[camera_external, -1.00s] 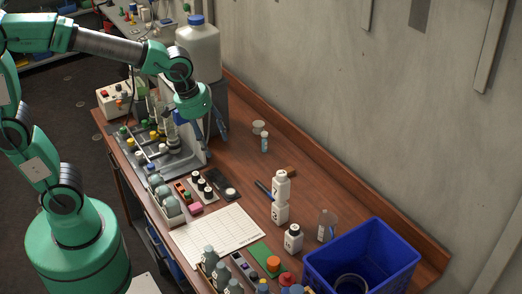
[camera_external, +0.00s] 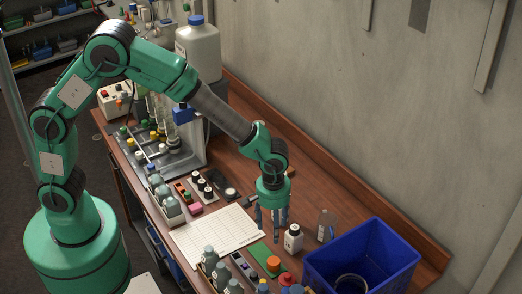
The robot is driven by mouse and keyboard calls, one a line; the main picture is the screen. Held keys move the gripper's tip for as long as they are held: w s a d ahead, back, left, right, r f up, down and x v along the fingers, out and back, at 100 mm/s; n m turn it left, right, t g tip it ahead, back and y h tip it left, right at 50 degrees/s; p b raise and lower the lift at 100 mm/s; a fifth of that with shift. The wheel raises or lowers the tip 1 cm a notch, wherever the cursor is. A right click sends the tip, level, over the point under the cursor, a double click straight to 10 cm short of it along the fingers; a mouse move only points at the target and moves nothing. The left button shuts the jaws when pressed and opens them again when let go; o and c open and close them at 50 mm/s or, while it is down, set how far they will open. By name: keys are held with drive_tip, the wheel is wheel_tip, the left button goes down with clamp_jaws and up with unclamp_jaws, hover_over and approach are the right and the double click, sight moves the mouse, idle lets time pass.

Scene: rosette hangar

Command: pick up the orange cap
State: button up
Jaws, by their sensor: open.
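The orange cap (camera_external: 273,263) is near the front right of the wooden bench, at the green pad (camera_external: 261,253). Whether it lies loose or sits on something below it is too small to tell. My gripper (camera_external: 272,228) points down over the bench, above and behind the cap in the picture. Its fingers are open, with nothing visible between them. The cap is in plain view and apart from the fingers.
A blue bin (camera_external: 362,258) stands right of the cap. A white bottle with a black cap (camera_external: 293,240) and a clear bottle (camera_external: 326,226) stand close to my gripper. Several small bottles (camera_external: 213,262) crowd the front edge. A white sheet (camera_external: 212,232) lies left.

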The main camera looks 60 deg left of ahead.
drive_tip(key=shift+s+d+f, duration=0.15)
drive_tip(key=shift+d+f, duration=0.65)
drive_tip(key=shift+f, duration=0.25)
hover_over(274, 260)
drive_tip(key=shift+f+b, duration=0.45)
drive_tip(key=shift+f, duration=3.85)
drive_tip(key=shift+f+b, duration=0.45)
drive_tip(key=shift+f, duration=2.15)
drive_tip(key=c, duration=0.9)
